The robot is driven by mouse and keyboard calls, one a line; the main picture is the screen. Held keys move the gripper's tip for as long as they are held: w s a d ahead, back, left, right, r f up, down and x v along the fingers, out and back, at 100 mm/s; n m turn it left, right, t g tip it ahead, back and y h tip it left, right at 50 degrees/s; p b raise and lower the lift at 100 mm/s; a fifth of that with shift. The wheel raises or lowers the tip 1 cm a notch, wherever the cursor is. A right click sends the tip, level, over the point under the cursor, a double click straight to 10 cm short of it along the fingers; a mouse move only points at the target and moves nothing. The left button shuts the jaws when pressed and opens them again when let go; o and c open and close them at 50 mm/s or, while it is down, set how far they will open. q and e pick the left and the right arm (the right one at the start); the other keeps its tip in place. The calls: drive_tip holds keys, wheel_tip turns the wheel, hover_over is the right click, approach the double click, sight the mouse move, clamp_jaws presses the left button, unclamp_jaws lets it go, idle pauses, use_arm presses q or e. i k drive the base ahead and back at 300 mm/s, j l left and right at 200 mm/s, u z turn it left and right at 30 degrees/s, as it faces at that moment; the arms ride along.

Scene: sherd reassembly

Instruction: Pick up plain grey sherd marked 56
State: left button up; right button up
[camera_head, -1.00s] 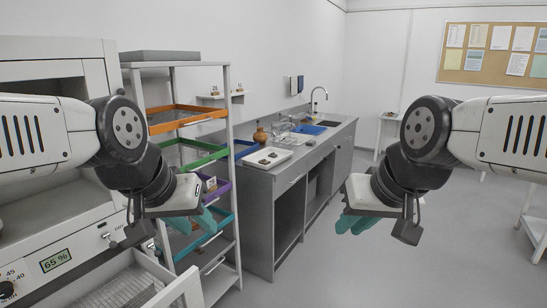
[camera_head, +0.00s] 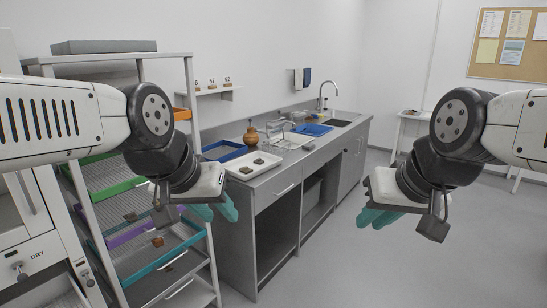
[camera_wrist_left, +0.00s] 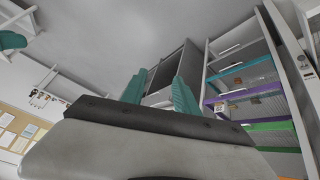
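No sherd with a readable 56 shows. Small brown and dark sherds (camera_head: 258,161) lie on a white tray (camera_head: 238,173) on the counter; their marks are too small to read. Other small pieces lie on the rack shelves, a dark one (camera_head: 130,216) and a brown one (camera_head: 157,242). My left gripper (camera_head: 214,211) hangs in front of the rack and counter, open and empty; its teal fingers stand apart in the left wrist view (camera_wrist_left: 160,92). My right gripper (camera_head: 378,217) is over open floor to the right of the counter, its teal fingers apart and empty.
The rack (camera_head: 196,135) with coloured-edged shelves stands at left, beside the grey counter (camera_head: 262,184). An orange-brown jar (camera_head: 251,133), blue trays and a sink are on the counter. A small wall shelf (camera_head: 217,91) holds numbered tags. The floor (camera_head: 330,270) at right is clear.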

sight(259, 161)
drive_tip(key=i+j, duration=0.1)
drive_tip(key=i, duration=0.5)
drive_tip(key=i+j, duration=0.1)
drive_tip(key=i, duration=0.5)
drive_tip(key=i+j, duration=0.35)
drive_tip(key=i, duration=0.2)
drive_tip(key=i+j, duration=0.3)
drive_tip(key=i, duration=0.25)
drive_tip(key=j+u, duration=0.05)
